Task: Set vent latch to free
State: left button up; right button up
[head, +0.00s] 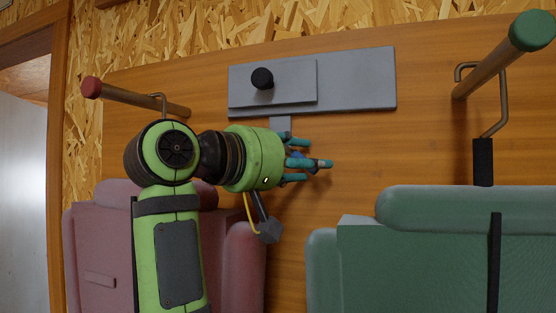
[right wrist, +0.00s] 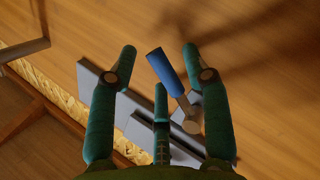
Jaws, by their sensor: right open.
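A small lever with a blue handle (right wrist: 164,68) on a round metal pivot (right wrist: 191,124) is in the right wrist view; I take it for the vent latch. In the head view only a bit of its blue (head: 298,154) shows between my fingers. Its grey mount (head: 281,123) is just below a grey plate (head: 360,80). My right gripper (head: 312,161) is open in front of the wooden panel. In the right wrist view its teal fingers (right wrist: 160,62) are spread on both sides of the blue handle, not closed on it. Whether any finger touches it, I cannot tell. My left gripper is not in view.
A black knob (head: 262,78) stands on the raised part of the grey plate. A red-ended peg (head: 135,97) is at left and a green-ended peg (head: 500,57) at right. A pink padded thing (head: 90,240) and a green one (head: 420,250) fill the lower area.

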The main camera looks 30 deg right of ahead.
jog(key=v, duration=1)
jog(key=shift+a, duration=0.35)
jog(key=shift+s, duration=0.1)
